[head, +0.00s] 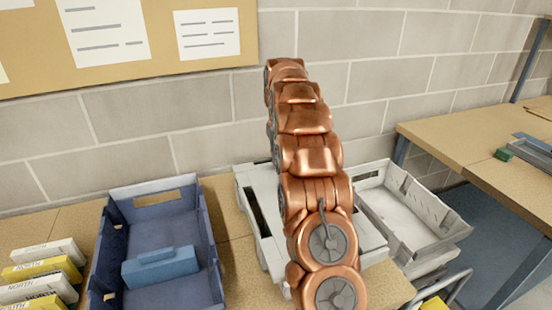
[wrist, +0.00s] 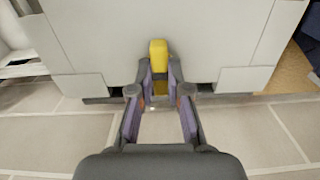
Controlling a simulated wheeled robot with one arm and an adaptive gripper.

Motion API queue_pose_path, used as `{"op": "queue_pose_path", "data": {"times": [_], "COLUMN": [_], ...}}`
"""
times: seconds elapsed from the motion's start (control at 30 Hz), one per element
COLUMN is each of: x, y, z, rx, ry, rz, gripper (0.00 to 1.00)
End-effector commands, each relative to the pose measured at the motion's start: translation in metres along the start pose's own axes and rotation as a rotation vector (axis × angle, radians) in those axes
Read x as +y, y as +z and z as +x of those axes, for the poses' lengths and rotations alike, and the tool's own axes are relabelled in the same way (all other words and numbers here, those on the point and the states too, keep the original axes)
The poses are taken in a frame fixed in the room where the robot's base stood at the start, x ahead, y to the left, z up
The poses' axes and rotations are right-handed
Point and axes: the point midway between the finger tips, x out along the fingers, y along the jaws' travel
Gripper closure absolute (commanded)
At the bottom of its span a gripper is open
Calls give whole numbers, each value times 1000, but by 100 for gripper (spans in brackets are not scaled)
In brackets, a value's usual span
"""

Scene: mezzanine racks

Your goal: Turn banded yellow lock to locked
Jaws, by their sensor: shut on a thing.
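The yellow lock (wrist: 158,54) shows in the wrist view as a small upright yellow piece against a pale grey panel (wrist: 95,40). My gripper (wrist: 160,76) is shut on it, with one finger on each side and the yellow top standing out beyond the fingertips. A little more yellow shows lower between the fingers. I cannot make out bands on it or read which position it is in. In the head view my copper arm covers part of a pale grey unit (head: 252,208) on the bench; neither the lock nor my gripper shows there.
A dark blue bin (head: 104,245) with a blue case (head: 160,267) inside stands left of the grey unit. Several yellow and white labelled boxes (head: 44,270) lie at far left. A pale grey tray (head: 385,185) is at right, before another table (head: 450,135). A block wall is behind.

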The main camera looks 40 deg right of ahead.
Motion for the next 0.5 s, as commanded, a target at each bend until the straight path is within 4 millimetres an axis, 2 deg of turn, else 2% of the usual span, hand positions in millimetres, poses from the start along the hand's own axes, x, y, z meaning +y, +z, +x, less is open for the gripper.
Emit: {"op": "queue_pose_path", "data": {"times": [0.17,0.2,0.4,0.5], "x": [0,0,0,0], "y": [0,0,0,0], "z": [0,0,0,0], "rx": [0,0,0,0], "ry": [0,0,0,0], "rz": [1,0,0,-1], "gripper": [100,80,59,58]}}
